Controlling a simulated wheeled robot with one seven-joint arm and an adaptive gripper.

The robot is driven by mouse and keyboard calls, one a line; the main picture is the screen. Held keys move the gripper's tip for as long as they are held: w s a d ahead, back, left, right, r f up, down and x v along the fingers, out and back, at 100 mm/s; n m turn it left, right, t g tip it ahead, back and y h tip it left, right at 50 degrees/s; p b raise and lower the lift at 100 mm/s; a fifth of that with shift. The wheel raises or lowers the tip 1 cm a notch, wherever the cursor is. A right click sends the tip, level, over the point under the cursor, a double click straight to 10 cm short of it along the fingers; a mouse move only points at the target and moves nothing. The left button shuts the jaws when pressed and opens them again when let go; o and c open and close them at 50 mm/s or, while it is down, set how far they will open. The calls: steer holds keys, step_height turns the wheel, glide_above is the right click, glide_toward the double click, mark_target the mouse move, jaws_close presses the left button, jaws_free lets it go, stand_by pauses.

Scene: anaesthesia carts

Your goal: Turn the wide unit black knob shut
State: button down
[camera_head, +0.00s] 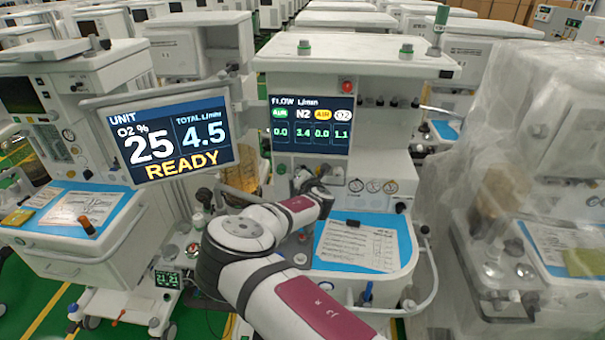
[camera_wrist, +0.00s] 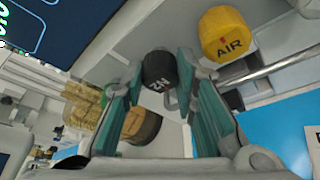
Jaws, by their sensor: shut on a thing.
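The black knob (camera_wrist: 159,72), marked N2, is between the two green-grey fingers of my gripper (camera_wrist: 162,80) in the wrist view. My gripper is shut on the knob, with a finger on either side of it. In the head view my gripper (camera_head: 308,180) reaches the front panel of the wide middle unit (camera_head: 360,75), below its flow display (camera_head: 311,124). My arm hides the black knob there. The flow display reads N2 3.4, O2 1.1 and 0.0 for both AIR columns. The tilted unit screen (camera_head: 167,138) reads O2 25%, total 4.5, READY.
A yellow AIR knob (camera_wrist: 226,34) is close to the right of the black knob. A blue work surface (camera_head: 372,240) with a paper (camera_head: 357,247) lies below the panel. A plastic-wrapped unit (camera_head: 525,150) stands at the right, and another cart (camera_head: 75,150) at the left.

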steer(key=m+t+y, duration=0.1)
steer(key=m, duration=0.2)
steer(key=shift+m+y, duration=0.4)
steer(key=shift+f, duration=0.1)
stand_by(0.4)
steer(key=c, duration=1.6)
jaws_free()
steer(key=shift+o, duration=0.2)
steer(key=v, duration=1.2)
steer(key=shift+f, duration=0.1)
